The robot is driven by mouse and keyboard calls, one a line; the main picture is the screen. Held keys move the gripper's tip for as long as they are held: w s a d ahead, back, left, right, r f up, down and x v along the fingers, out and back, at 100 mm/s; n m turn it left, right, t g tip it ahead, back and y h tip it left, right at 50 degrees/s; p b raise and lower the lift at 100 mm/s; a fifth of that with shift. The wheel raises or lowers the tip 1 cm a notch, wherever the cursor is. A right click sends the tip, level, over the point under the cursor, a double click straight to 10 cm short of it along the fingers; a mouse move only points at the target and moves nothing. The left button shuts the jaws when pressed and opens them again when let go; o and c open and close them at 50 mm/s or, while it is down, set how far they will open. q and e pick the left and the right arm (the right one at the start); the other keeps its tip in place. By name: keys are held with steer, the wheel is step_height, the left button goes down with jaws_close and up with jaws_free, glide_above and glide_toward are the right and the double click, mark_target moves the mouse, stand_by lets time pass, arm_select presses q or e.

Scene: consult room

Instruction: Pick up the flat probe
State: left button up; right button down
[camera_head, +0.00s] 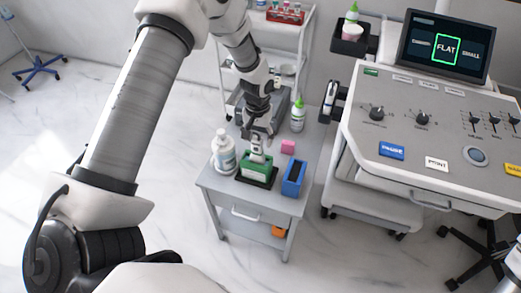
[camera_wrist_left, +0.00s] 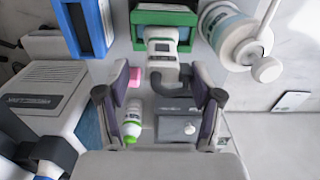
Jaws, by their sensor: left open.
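A white probe with a grey head (camera_head: 257,158) stands in a green holder (camera_head: 262,171) on the small grey cart; I take it for the flat probe. The wrist view shows the probe (camera_wrist_left: 162,44), its dark cable end toward me, in the green holder (camera_wrist_left: 184,18). My left gripper (camera_head: 258,141) is right above the probe and hides part of it in the head view. In the left wrist view its fingers (camera_wrist_left: 158,98) are spread apart, with the probe's tail end between or just beyond them; contact cannot be told. My right gripper is not in view.
A blue holder (camera_head: 293,178) stands right of the green one, a white pump bottle (camera_head: 223,155) left. A pink block (camera_head: 288,146) and a green-capped bottle (camera_head: 298,117) are behind. The console's screen (camera_head: 447,47) shows "FLAT" framed in green.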

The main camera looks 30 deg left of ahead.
arm_select(q)
steer(key=shift+s+a+f, duration=0.1)
steer(key=shift+f, duration=0.85)
steer(key=c, duration=1)
steer(key=shift+r, duration=0.2)
